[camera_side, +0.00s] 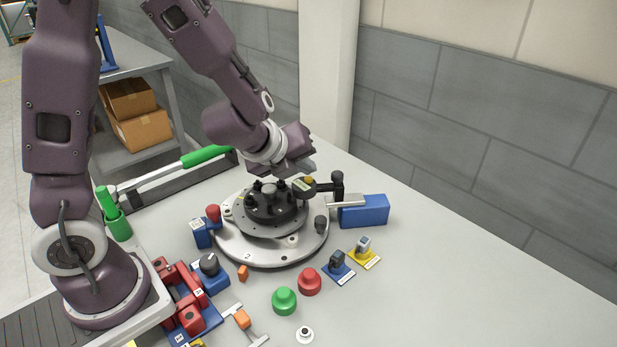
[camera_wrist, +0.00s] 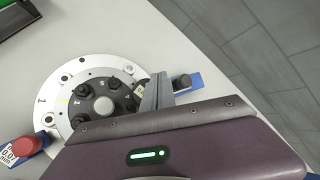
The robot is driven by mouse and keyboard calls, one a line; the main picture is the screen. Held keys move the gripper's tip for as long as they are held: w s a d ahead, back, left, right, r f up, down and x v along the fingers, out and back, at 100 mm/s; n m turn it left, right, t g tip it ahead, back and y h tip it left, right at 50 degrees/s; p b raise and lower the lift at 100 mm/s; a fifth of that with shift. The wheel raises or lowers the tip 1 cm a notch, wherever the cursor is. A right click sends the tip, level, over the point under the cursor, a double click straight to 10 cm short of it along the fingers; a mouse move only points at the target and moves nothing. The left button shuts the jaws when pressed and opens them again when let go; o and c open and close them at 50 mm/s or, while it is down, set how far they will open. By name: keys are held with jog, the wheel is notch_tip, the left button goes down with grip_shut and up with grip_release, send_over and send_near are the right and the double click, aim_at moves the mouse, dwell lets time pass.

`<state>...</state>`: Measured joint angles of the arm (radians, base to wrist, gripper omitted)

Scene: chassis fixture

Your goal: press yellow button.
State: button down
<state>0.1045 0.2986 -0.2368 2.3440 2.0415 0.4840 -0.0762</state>
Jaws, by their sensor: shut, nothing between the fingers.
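My gripper (camera_side: 299,167) hangs over the right side of the round turntable fixture (camera_side: 230,246), with its fingers shut and empty. In the wrist view the fingers (camera_wrist: 158,92) are together beside the dark hub. A small dark part with a yellow top (camera_side: 309,180) sits just below and right of my gripper; a pale yellow patch (camera_wrist: 140,91) shows beside the fingers in the wrist view, partly hidden by them. I cannot tell whether this part is the yellow button. Contact between it and the fingers cannot be made out.
A red button (camera_side: 310,281) and a green button (camera_side: 284,301) stand in front of the fixture. A yellow plate with a grey switch (camera_side: 364,250) and a blue block (camera_side: 363,211) are to the right. Red clamps (camera_side: 180,297) lie left. The table's right side is clear.

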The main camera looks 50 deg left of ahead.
jog(key=shift+r, duration=0.4)
notch_tip(320, 180, up, 5)
dwell(0.5)
dwell(0.4)
